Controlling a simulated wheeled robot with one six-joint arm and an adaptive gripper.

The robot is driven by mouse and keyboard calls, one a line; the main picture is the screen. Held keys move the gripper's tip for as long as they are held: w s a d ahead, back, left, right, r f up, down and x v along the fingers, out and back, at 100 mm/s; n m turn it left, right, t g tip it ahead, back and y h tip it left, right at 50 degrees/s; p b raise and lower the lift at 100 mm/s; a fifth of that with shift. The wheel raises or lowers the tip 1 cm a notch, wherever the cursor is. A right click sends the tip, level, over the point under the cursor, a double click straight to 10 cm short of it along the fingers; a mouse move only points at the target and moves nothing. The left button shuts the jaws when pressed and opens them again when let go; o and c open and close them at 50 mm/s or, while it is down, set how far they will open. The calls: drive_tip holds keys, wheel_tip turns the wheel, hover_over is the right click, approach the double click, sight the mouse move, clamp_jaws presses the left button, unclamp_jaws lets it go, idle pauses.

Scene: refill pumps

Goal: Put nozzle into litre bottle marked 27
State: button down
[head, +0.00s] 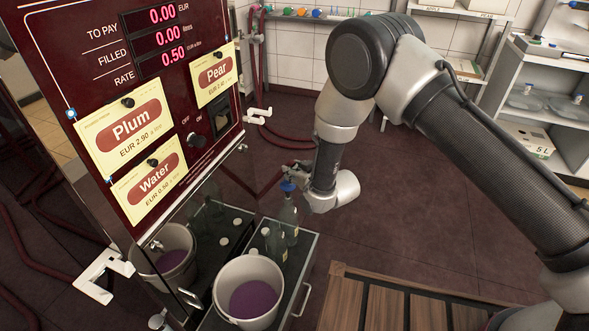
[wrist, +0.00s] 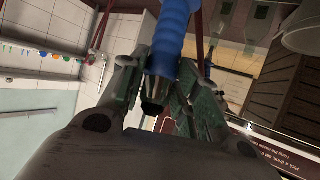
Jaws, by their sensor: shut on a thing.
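My gripper (wrist: 155,85) is shut on the blue grip of the nozzle (wrist: 172,35), whose dark tip (wrist: 154,106) points between the fingers in the wrist view. In the head view the blue of the nozzle (head: 288,186) shows just above a clear greenish bottle (head: 288,217) standing upright in the pump's tray. I cannot tell whether the tip is inside the bottle's neck. A second bottle (head: 276,246) stands nearer, partly behind the bucket. No 27 mark is legible on either.
A white bucket (head: 225,296) with purple liquid stands in the tray beside the bottles. The pump panel (head: 92,65) with Plum, Pear and Water cards rises at left. A wooden slatted surface (head: 385,308) lies at front right. Open floor (head: 400,220) is behind it.

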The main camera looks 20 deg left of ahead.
drive_tip(key=shift+f, duration=1.7)
drive_tip(key=c, duration=1)
unclamp_jaws()
drive_tip(key=shift+o, duration=0.2)
